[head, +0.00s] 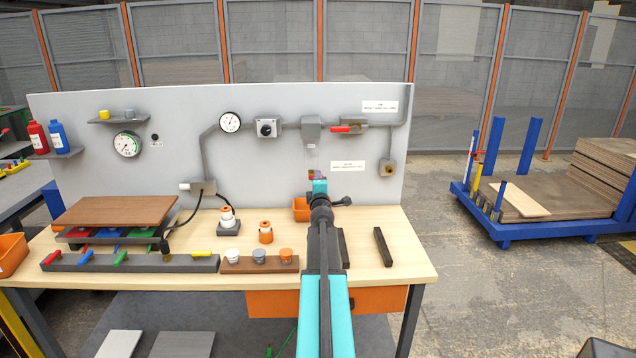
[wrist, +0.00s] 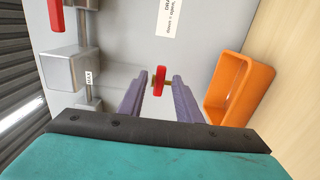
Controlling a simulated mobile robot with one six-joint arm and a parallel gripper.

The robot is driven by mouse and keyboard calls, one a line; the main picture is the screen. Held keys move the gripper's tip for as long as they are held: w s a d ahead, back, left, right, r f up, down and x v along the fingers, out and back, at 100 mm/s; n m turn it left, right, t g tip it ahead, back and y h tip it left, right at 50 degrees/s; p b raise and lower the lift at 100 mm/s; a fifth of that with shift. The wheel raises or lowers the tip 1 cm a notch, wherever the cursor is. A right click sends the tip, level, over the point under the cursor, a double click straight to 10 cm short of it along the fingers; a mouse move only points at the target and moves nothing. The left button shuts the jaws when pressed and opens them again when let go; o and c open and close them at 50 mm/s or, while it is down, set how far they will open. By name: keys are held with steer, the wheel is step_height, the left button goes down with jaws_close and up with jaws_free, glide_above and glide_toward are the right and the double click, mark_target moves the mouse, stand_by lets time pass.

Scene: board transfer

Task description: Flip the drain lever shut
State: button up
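A small red lever (wrist: 160,78) on a brass-coloured valve shows in the wrist view, below the grey box on the panel. It runs up and down in that picture, across the pipe line. It lies between my gripper's two purple fingers (wrist: 158,82), with a gap visible on each side. I cannot tell how far the fingertips are from it in depth. In the head view my gripper (head: 317,176) is in front of the panel and mostly hides this lever. A second red lever (head: 347,129) sits on the upper pipe, also seen in the wrist view (wrist: 55,14).
An orange bin (wrist: 240,90) stands on the bench beside the fingers, also in the head view (head: 301,209). The grey box (head: 311,128) juts from the panel (head: 270,165). Cups in a dark block (head: 259,266) and a dark bar (head: 383,247) lie on the bench.

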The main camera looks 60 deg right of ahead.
steer(key=v, duration=1.3)
stand_by(0.4)
stand_by(0.5)
